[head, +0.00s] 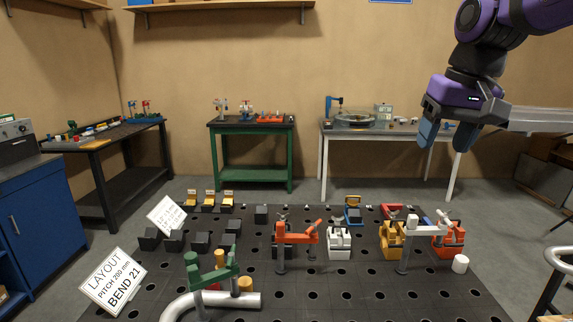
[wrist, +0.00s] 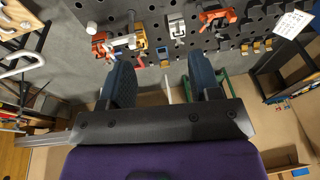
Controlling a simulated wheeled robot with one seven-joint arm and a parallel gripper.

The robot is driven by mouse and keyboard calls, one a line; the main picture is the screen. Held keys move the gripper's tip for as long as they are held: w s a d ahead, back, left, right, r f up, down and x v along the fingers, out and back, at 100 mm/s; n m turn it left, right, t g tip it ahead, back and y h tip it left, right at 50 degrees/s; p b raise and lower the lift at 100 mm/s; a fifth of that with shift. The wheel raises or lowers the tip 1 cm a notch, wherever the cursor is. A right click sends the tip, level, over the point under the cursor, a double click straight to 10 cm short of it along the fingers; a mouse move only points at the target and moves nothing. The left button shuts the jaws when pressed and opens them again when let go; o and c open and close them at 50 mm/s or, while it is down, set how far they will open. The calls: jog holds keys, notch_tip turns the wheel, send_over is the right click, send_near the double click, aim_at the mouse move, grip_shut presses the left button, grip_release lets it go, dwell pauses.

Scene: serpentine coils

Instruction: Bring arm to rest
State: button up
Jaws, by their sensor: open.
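My gripper (head: 447,137) is at the upper right of the head view, raised above the right part of the black perforated table (head: 350,297). Its two dark blue fingers point down, apart and with nothing between them. In the wrist view the open fingers (wrist: 163,85) also show, with the table's clamps beyond them. My purple arm comes in from the upper right corner of the head view. No object touches the gripper.
A green bench (head: 251,152) and a grey table (head: 335,133) stand behind. Air around the gripper is clear.

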jog(key=s+d+f+t, duration=0.1)
jog(key=s+d+f, duration=0.1)
jog(key=s, duration=0.6)
jog(key=s+d+f+t+h, duration=0.1)
jog(key=s+d+f, duration=0.1)
jog(key=s+f, duration=0.3)
jog(key=s, duration=0.3)
jog(key=shift+s+d+t, duration=0.2)
jog(key=shift+d+t, duration=0.05)
jog(key=shift+t, duration=0.05)
jog(key=shift+f, duration=0.1)
